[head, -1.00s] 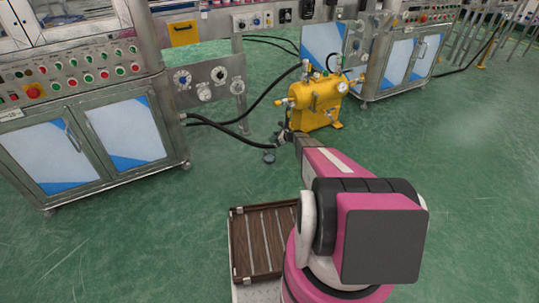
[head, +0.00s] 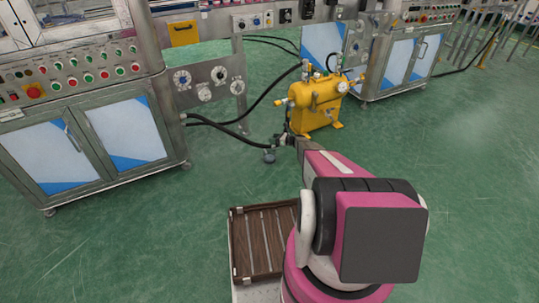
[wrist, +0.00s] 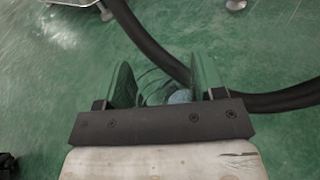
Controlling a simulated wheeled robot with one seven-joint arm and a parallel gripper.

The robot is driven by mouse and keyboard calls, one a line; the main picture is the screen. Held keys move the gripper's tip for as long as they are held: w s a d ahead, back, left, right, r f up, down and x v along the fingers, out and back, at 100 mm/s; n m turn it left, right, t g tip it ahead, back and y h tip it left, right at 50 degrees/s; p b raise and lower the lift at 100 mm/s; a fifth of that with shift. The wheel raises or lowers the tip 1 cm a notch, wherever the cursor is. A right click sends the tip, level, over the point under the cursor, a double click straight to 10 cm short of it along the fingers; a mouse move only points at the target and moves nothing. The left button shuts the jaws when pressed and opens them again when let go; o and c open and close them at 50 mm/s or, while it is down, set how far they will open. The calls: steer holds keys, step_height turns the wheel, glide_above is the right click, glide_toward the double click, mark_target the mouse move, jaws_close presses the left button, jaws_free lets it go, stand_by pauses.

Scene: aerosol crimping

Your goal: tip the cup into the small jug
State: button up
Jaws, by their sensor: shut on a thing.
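My gripper (head: 283,140) is at the end of my outstretched arm, in the middle of the head view, short of the yellow machine. In the wrist view its two fingers (wrist: 165,78) stand apart, shut on a clear, glassy thing (wrist: 153,84) that seems to be the cup. Its rim and contents cannot be made out. A small grey-blue round thing (head: 269,156) shows just below the gripper in the head view; it may be the small jug, but it is too small to tell. A pale blue round patch (wrist: 180,97) shows between the fingers, partly hidden by the gripper body.
A yellow machine (head: 316,103) stands beyond my gripper. A black hose (wrist: 150,42) runs close by the fingers. A steel control cabinet (head: 125,135) stands at the left. A brown slatted tray (head: 238,240) lies near my arm's base. The green floor at right is clear.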

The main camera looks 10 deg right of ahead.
steer(key=shift+r, duration=2.5)
